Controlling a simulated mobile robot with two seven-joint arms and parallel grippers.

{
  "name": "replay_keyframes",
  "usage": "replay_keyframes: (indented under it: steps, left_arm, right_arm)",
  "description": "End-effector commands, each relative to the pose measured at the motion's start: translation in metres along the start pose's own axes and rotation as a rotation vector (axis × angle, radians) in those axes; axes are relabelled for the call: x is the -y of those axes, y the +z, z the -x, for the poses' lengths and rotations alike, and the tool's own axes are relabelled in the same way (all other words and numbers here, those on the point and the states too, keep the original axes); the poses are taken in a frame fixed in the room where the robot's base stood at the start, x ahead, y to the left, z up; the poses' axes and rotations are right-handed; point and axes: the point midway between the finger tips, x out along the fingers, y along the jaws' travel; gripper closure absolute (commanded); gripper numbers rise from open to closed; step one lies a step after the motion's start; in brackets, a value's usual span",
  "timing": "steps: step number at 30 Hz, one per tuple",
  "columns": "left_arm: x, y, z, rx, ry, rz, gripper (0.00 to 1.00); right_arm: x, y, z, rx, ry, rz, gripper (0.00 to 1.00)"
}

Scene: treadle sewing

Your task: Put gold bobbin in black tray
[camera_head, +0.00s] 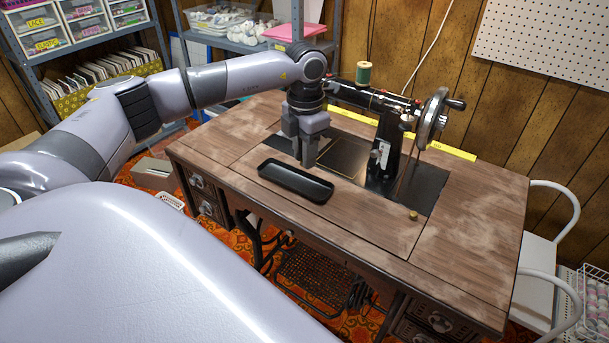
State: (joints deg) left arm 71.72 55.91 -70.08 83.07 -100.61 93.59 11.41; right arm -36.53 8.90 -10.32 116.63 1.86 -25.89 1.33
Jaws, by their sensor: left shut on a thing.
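The black tray (295,182) is a long, shallow tray with rounded corners on the front left part of the wooden sewing table. A small gold, bobbin-like piece (413,215) stands on the table top, right of the tray and in front of the machine. My left gripper (308,163) points down at the tray's back edge, in front of the metal plate. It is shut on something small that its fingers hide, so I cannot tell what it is. My right gripper is out of view.
The black sewing machine (386,145) with its handwheel (432,118) and a green thread spool (363,73) stands behind and right of the tray. A yellow ruler (447,150) lies at the back. The table's right side (470,225) is clear.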

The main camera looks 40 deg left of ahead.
Motion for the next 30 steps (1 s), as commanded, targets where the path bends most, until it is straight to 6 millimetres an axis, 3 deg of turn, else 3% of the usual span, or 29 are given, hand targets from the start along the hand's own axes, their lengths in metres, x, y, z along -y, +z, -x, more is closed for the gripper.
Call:
replay_keyframes:
  steps: [15, 22, 23, 24, 30]
  left_arm:
    - [0.001, 0.000, -0.061, -0.002, -0.001, -0.001, 1.00]
    - [0.000, 0.001, -0.065, 0.001, 0.000, -0.001, 1.00]
    - [0.000, 0.001, -0.065, 0.001, 0.000, -0.001, 0.74]
    - [0.000, 0.001, -0.065, 0.001, 0.000, -0.001, 0.66]
    - [0.000, 0.001, -0.064, 0.001, -0.001, -0.001, 0.66]
  right_arm:
    - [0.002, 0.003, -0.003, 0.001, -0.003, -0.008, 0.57]
    - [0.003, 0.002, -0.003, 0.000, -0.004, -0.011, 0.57]
    - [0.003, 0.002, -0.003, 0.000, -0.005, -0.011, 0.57]
    - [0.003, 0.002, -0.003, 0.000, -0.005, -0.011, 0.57]
    - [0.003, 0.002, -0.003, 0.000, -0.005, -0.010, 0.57]
